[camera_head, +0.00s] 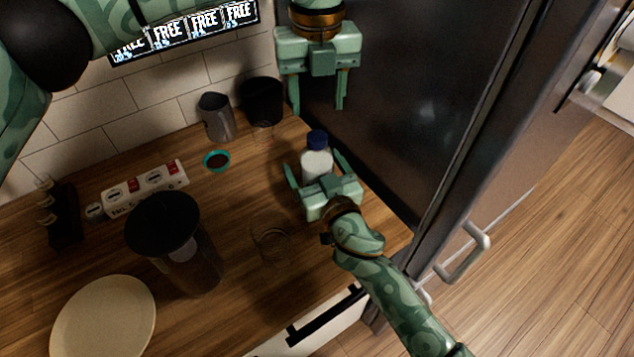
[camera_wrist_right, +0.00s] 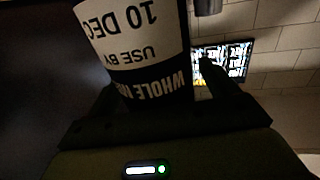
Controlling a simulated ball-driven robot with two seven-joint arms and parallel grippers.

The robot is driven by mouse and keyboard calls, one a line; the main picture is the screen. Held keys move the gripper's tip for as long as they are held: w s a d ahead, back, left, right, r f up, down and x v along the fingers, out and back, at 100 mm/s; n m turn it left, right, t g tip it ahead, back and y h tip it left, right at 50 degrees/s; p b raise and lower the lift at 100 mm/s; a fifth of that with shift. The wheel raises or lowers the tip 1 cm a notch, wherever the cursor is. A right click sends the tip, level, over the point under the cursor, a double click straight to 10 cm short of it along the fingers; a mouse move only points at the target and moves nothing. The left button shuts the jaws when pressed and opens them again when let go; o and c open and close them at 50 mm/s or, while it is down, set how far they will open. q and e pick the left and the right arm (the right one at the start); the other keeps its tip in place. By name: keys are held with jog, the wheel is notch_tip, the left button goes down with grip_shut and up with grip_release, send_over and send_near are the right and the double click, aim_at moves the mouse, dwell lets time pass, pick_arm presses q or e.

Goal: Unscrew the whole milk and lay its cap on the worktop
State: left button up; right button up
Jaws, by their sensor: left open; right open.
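The whole milk (camera_head: 316,164) is a white bottle standing upright on the worktop (camera_head: 245,200) near the dark cabinet side. Its blue cap (camera_head: 317,139) is on top. My right gripper (camera_head: 315,167) is open, with one finger on each side of the bottle's body. In the right wrist view the whole milk (camera_wrist_right: 138,45) fills the space between the fingers, its label upside down. I cannot tell whether the fingers touch it. My left gripper (camera_head: 317,107) is open and empty, pointing down above the cap and apart from it.
A metal pitcher (camera_head: 216,118), a black container (camera_head: 262,102) and a teal-rimmed cup (camera_head: 216,160) stand behind left. A clear glass (camera_head: 270,245) is left of my right forearm.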

jog(key=shift+w+a, duration=0.15)
jog(key=shift+w, duration=0.2)
